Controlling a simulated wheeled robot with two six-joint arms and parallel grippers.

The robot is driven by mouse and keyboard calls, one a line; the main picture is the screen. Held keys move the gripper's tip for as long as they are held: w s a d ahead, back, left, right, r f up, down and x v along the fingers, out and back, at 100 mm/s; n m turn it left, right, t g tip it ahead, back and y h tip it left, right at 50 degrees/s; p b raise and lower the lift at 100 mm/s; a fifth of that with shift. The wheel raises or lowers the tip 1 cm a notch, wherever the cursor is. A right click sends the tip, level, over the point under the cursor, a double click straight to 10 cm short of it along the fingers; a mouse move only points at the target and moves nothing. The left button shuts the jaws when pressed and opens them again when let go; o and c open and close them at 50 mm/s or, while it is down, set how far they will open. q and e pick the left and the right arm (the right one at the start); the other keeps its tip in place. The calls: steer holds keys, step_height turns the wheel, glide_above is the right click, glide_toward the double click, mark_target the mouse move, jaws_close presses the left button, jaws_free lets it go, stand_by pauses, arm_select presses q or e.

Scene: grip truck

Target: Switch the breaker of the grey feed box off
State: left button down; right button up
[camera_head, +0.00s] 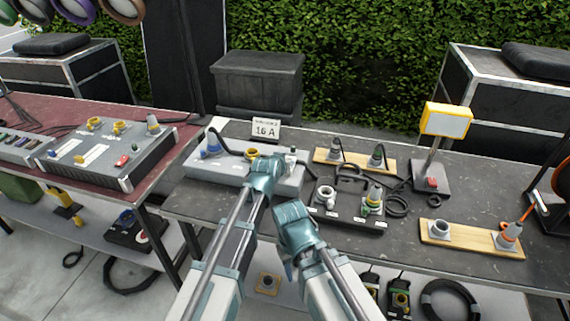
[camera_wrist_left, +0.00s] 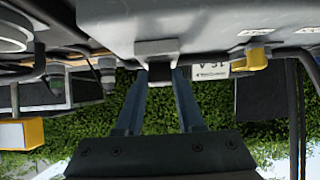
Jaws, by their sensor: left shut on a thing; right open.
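The grey feed box (camera_head: 228,174) lies on the middle table, with a blue plug (camera_head: 212,147) and a yellow-capped socket (camera_head: 252,153) on it. My left gripper (camera_head: 265,172) is at its front, right of the yellow cap, and hides part of the box. In the left wrist view the fingers are shut on the small grey breaker (camera_wrist_left: 157,49) on the box (camera_wrist_left: 215,18); its switch position cannot be told. My right gripper (camera_head: 289,268) is open and empty, low in front of the table edge.
A black box (camera_head: 345,212) with sockets and cables is right of the feed box. A "16 A" card (camera_head: 265,130) stands behind it. Another grey box (camera_head: 110,160) with a red switch is on the left table. A yellow lamp (camera_head: 446,120) stands right.

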arm_select(q)
steer(key=c, duration=0.5)
jaws_free()
steer(key=p+v, duration=0.7)
steer(key=v, duration=0.7)
steer(key=shift+p, duration=0.3)
